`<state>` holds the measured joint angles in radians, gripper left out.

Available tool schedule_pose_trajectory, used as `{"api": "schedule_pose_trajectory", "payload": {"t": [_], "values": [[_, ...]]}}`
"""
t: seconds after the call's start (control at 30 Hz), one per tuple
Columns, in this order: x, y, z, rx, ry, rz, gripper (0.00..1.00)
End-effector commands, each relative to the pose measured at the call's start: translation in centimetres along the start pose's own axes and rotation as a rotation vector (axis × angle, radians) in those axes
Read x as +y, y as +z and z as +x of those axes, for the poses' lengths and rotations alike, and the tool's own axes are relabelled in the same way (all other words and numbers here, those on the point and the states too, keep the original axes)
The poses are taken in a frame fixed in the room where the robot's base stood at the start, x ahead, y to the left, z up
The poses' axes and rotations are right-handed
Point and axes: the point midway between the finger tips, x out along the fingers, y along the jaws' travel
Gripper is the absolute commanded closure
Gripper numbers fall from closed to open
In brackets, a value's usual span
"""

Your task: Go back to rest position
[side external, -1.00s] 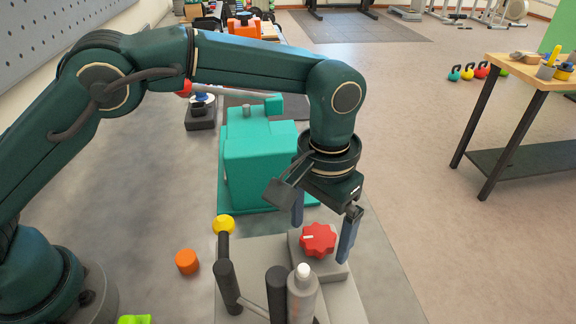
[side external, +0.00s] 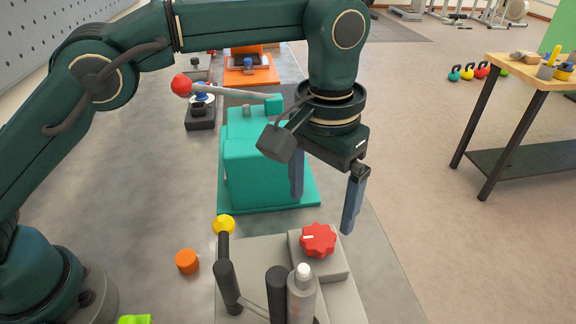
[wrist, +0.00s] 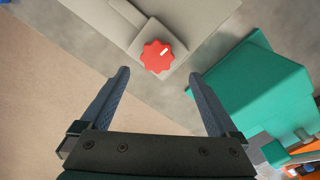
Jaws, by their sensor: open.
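My gripper (side external: 325,205) is open and empty, with its two fingers pointing down. It hangs above the red lobed knob (side external: 318,240), clear of it. The knob sits on a grey block and has a white mark on its face. In the wrist view the knob (wrist: 158,57) shows beyond and between the fingertips of my gripper (wrist: 160,78), with nothing between the fingers.
A teal machine (side external: 262,160) with a red-balled lever (side external: 181,86) stands behind my gripper. Black posts (side external: 229,280) and a grey bottle (side external: 301,297) stand in front. An orange cylinder (side external: 187,261) and yellow piece (side external: 223,224) lie left. A wooden-topped table (side external: 520,70) stands right.

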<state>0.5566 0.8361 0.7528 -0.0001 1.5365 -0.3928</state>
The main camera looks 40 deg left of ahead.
Motion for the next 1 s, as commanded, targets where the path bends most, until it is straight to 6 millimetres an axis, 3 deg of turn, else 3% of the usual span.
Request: {"api": "schedule_pose_trajectory", "payload": {"t": [0.1,0.23,0.5,0.77,1.0], "values": [[-1.7,-0.8,-3.4,0.070,0.026,-0.048,0.04],[-4.7,-0.2,-7.2,0.131,0.043,-0.117,0.04],[-10.5,3.6,-12.2,0.260,0.056,-0.211,0.04],[-14.5,9.2,-13.0,0.376,0.039,-0.261,0.04],[-16.6,14.5,-10.0,0.461,-0.002,-0.270,0.04]]}}
